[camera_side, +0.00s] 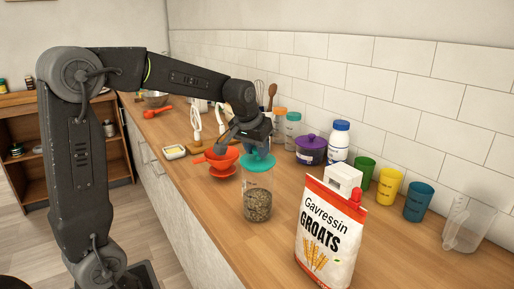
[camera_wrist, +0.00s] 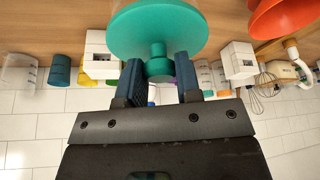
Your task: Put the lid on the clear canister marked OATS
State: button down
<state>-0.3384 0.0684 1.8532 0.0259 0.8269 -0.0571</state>
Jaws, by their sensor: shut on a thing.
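The clear canister (camera_side: 257,205) stands upright on the wooden counter, part filled with brown grain; I cannot read any marking on it. The teal lid (camera_side: 257,163) is at the canister's top; I cannot tell whether it touches the rim. My gripper (camera_side: 262,143) is shut on the lid's knob. In the wrist view the teal lid (camera_wrist: 158,30) fills the upper middle, and its knob is between the two blue fingers of my gripper (camera_wrist: 159,68). The canister is hidden behind the lid there.
Orange bowls (camera_side: 222,162) stand close left of the canister. A Groats bag (camera_side: 328,235) stands to the right in front, with a white block (camera_side: 343,178) behind it. A purple pot (camera_side: 311,149), coloured cups (camera_side: 389,186) and a clear jug (camera_side: 467,226) line the wall side.

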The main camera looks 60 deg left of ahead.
jog(key=shift+f, duration=0.9)
dwell(1.6)
jog(key=shift+c, duration=2.1)
grip_release()
jog(key=shift+v, duration=3.55)
jog(key=shift+r, duration=0.1)
jog(key=v, duration=1.3)
jog(key=shift+s+r, duration=0.15)
jog(key=shift+r, duration=0.15)
